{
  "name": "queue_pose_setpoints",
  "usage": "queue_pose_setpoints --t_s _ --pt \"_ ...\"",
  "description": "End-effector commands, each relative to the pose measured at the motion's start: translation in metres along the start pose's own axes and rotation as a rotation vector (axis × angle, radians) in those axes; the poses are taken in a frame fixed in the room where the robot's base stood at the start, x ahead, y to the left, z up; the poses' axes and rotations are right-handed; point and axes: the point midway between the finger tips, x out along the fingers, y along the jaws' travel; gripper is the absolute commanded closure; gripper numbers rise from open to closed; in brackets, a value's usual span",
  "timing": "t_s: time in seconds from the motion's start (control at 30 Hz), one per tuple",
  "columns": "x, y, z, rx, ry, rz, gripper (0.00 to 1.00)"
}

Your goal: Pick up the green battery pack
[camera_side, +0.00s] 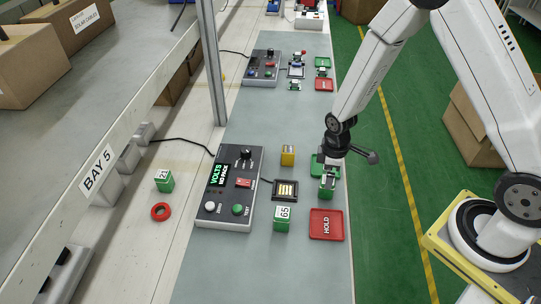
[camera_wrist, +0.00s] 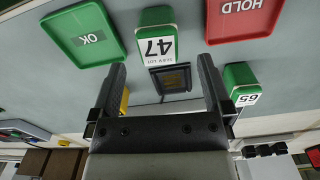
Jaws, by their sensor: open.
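Three green battery packs with white number labels show. Pack 47 (camera_wrist: 157,40) is just beyond the fingertips in the wrist view, between the two finger lines; in the side view a green pack (camera_side: 327,191) stands directly under my gripper (camera_side: 330,172). Pack 65 (camera_side: 282,220) stands on the grey mat, and it shows beside the right finger in the wrist view (camera_wrist: 240,80). A third green pack (camera_side: 164,181) stands on the pale ledge at left. My gripper (camera_wrist: 162,64) is open, with nothing between its fingers.
A red HOLD tray (camera_side: 327,236) and a green OK tray (camera_wrist: 83,34) lie near the packs. A dark cradle (camera_side: 285,190), a yellow pack (camera_side: 288,155) and the tester box (camera_side: 229,195) are to the left. A red ring (camera_side: 160,211) lies on the ledge.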

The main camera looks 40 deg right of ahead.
Motion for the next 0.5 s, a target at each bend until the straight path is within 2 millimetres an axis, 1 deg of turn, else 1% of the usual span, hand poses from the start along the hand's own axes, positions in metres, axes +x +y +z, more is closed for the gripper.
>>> queue_pose_setpoints --t_s 0.13,0.5 --pt "0.009 0.000 0.000 0.000 0.000 0.000 0.00" --pt "0.015 0.000 0.001 0.001 -0.001 -0.001 0.00"
